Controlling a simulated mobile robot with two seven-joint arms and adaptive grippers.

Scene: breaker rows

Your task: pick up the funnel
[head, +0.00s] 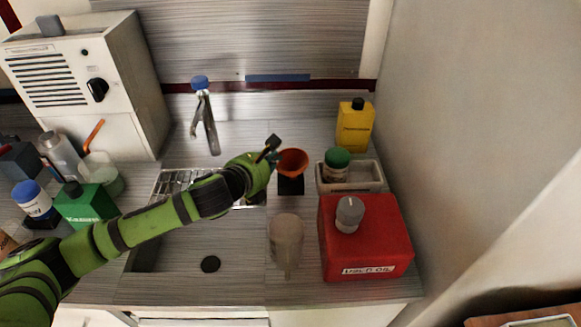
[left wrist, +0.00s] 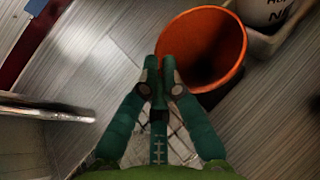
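The orange funnel (head: 293,160) is at the back middle of the counter, right of the sink, with its wide mouth up, above a small black block (head: 290,186). Its lower part is hidden, and I cannot tell whether it touches the block. My left gripper (head: 273,152) is at the funnel's left rim. In the left wrist view, the fingers (left wrist: 161,74) are close together on the near rim of the funnel (left wrist: 222,45), one outside and one inside. My right gripper is not in view.
A grey tray (head: 352,188) with a green-capped jar (head: 337,164) stands right of the funnel. A red used-oil can (head: 365,245) and a clear container (head: 287,240) stand in front. A yellow bottle (head: 355,127) is behind. The tap (head: 206,115) rises behind the sink (head: 190,250).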

